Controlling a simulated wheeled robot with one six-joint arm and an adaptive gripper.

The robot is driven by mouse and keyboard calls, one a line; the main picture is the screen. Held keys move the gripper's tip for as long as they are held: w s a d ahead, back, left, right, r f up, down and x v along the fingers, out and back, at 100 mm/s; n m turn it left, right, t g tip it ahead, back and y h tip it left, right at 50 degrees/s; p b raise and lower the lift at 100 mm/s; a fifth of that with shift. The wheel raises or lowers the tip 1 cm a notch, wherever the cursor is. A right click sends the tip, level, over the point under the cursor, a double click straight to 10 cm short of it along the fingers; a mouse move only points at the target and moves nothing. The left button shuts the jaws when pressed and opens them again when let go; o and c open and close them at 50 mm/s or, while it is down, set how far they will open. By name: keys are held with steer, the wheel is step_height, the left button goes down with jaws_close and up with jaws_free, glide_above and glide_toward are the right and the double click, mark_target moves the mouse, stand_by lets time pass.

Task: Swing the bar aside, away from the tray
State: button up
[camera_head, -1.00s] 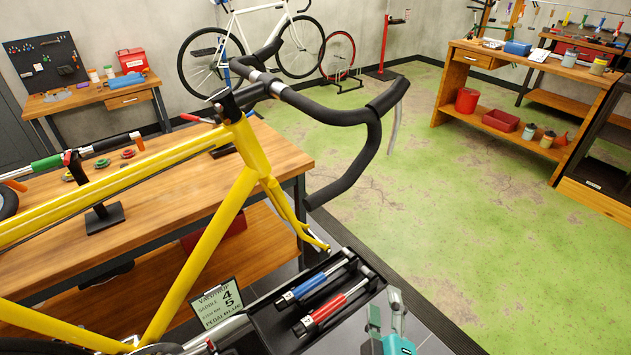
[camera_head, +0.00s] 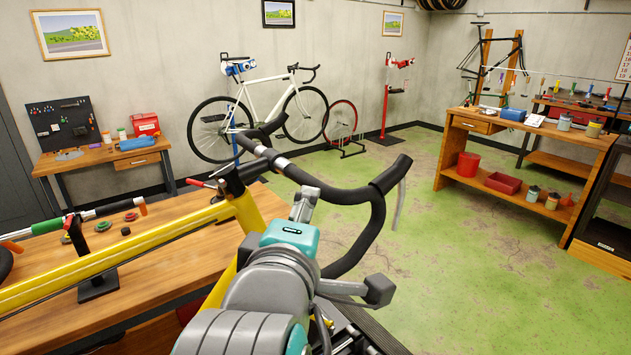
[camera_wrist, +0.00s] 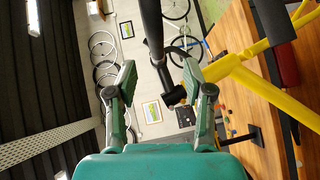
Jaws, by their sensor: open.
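The bar appears to be the black drop handlebar (camera_head: 374,222) of the yellow bicycle (camera_head: 95,270). In the head view it reaches from the stem out to the right and curves down. My gripper (camera_head: 304,200) is raised in front of it, close to the bar's inner part. In the wrist view my gripper (camera_wrist: 159,78) is open, one finger on each side. The black bar (camera_wrist: 151,22) shows between the fingers, further off; I cannot tell whether they touch it. The tray is almost wholly hidden behind my arm in the head view.
A wooden workbench (camera_head: 150,262) stands under the yellow frame at the left. A white bicycle (camera_head: 262,118) hangs by the back wall. A wooden shelf bench (camera_head: 545,137) stands at the right. The green floor (camera_head: 470,255) between is clear.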

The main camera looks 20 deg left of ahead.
mark_target(314, 186)
steer(key=w, duration=0.3)
steer(key=w+a, duration=0.1)
steer(key=w, duration=0.6)
steer(key=shift+w+a+f, duration=0.3)
steer(key=shift+a+f, duration=0.05)
steer(key=shift+a, duration=0.05)
jaws_close()
